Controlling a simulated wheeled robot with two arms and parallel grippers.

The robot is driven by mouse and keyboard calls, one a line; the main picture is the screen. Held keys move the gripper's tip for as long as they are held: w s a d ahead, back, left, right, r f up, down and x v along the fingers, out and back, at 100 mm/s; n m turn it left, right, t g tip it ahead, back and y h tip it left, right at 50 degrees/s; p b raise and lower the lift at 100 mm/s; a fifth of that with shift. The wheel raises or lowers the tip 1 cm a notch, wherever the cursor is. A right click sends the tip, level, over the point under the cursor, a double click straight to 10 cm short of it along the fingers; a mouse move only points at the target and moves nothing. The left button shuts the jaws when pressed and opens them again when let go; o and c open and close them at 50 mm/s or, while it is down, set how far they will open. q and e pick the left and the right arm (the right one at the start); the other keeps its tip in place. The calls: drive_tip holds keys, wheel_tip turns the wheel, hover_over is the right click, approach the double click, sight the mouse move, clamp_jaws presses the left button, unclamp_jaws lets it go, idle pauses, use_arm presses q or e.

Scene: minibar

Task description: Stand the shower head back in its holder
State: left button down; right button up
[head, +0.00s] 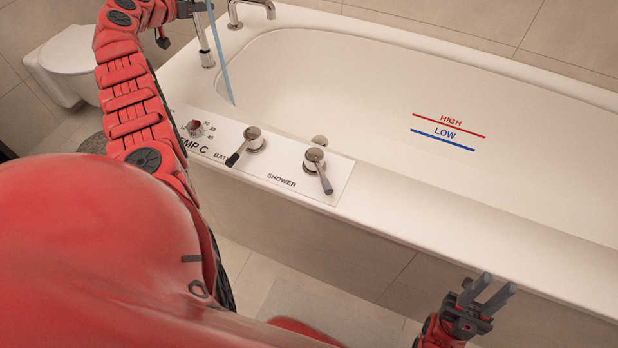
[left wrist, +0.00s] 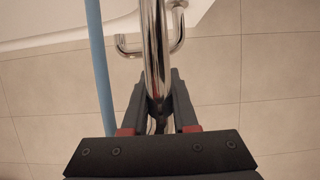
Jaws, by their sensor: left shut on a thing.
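My left arm reaches up to the top edge of the head view, where only part of my left gripper (head: 188,8) shows. In the left wrist view, my left gripper (left wrist: 160,90) is shut on a chrome tube, seemingly the shower head's handle (left wrist: 155,50). Its spray end cannot be made out. A chrome post (head: 206,45), possibly the holder's stand, rises from the bath rim just below this gripper. The holder's cradle is not clearly visible. A blue hose (head: 220,55) hangs into the bath; it also shows in the left wrist view (left wrist: 98,70). My right gripper (head: 497,284) is open and empty outside the bath.
The white bathtub (head: 400,190) fills the right side. A chrome tap (head: 250,8) stands at the back left rim. A control panel (head: 230,160) with a dial and levers lies on the near rim. A toilet (head: 70,62) stands at far left.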

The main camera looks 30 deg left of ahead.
use_arm(q)
drive_tip(key=shift+s+a+b, duration=0.1)
drive_tip(key=shift+s+b, duration=0.05)
drive_tip(key=shift+b, duration=0.35)
idle(0.5)
drive_tip(key=shift+a+f+b, duration=0.1)
drive_tip(key=shift+f+b, duration=0.8)
drive_tip(key=shift+f, duration=0.45)
